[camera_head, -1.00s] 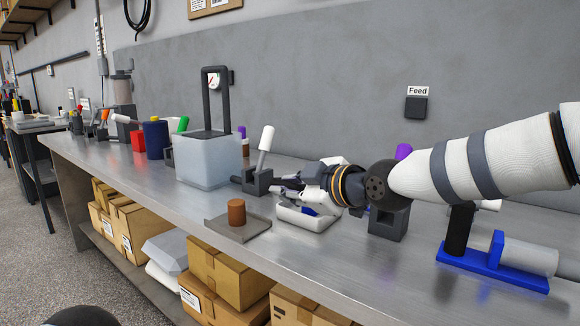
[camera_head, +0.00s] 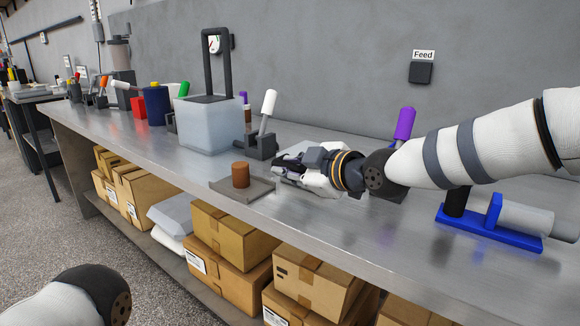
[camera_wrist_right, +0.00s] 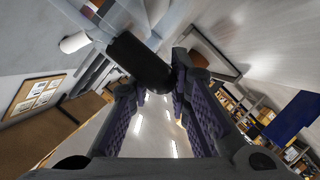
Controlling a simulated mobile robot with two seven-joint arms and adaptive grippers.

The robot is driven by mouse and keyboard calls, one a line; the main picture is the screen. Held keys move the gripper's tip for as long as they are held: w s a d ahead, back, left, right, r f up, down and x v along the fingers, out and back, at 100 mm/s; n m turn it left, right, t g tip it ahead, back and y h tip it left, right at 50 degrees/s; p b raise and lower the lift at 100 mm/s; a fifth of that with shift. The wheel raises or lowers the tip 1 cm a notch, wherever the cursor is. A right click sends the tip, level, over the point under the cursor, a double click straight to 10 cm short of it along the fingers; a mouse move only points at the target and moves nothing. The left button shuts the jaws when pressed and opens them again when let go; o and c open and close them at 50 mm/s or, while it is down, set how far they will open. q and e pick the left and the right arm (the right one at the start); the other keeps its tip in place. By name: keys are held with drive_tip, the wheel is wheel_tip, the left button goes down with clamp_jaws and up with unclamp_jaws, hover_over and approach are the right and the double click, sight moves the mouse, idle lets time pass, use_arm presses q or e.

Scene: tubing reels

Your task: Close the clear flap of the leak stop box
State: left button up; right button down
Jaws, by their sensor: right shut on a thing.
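A small white box (camera_head: 312,187) sits on the bench at mid-right, largely covered by my right gripper (camera_head: 288,172). I take it for the leak stop box. In the right wrist view, my right gripper (camera_wrist_right: 153,78) is shut on a dark round grip (camera_wrist_right: 140,62). Clear, pale panels (camera_wrist_right: 122,18) show beside this grip; they look like the flap, but its exact angle and whether it touches the box rim cannot be told. My left gripper is out of view; only part of my left arm shows at the lower left.
A brown cylinder (camera_head: 240,175) stands on a grey plate (camera_head: 258,188) left of the gripper. Behind are a white-handled lever (camera_head: 267,110) and a frosted tank (camera_head: 208,130). A purple-handled lever (camera_head: 404,122) and a blue stand (camera_head: 485,230) are to the right.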

drive_tip(key=c, duration=1.5)
unclamp_jaws()
drive_tip(key=shift+w+d+f, duration=0.2)
drive_tip(key=shift+d+f, duration=0.05)
drive_tip(key=shift+f, duration=0.3)
drive_tip(key=v, duration=1.2)
drive_tip(key=shift+s+a+r, duration=0.1)
drive_tip(key=shift+r, duration=0.2)
